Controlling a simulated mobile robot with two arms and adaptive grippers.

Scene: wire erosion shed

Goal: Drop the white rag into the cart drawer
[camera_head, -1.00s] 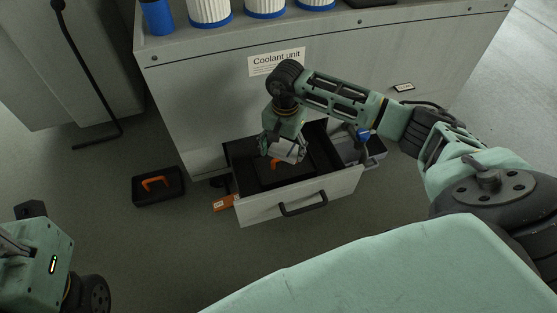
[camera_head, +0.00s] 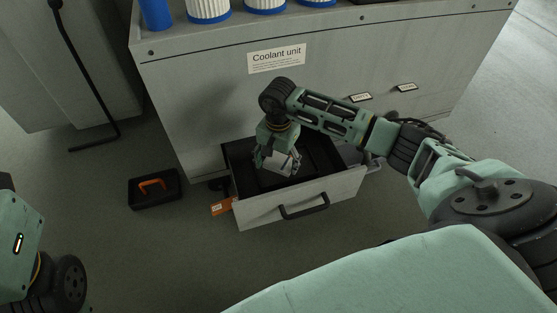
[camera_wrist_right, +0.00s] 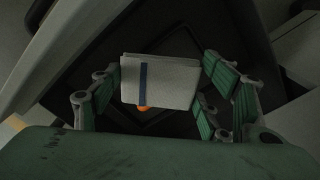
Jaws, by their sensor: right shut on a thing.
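The white rag (camera_head: 282,162) is a folded cloth held in my right gripper (camera_head: 274,160). In the right wrist view the rag (camera_wrist_right: 165,82) shows a dark blue stripe and sits between both fingers of the gripper (camera_wrist_right: 160,90). The cart drawer (camera_head: 262,211) is pulled out from the coolant unit, with a grey front, black handle and dark inside. The gripper and rag are over the drawer's opening, inside its outline; the exact height above the floor is hard to tell. At the lower left, part of my left arm shows, without its gripper.
The coolant unit (camera_head: 200,110) stands behind the drawer, with blue-and-white cylinders (camera_head: 208,10) on top. A black case with an orange handle (camera_head: 153,188) lies on the floor to the left. An orange box (camera_head: 221,207) lies beside the drawer. Something orange (camera_wrist_right: 143,108) peeks out below the rag.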

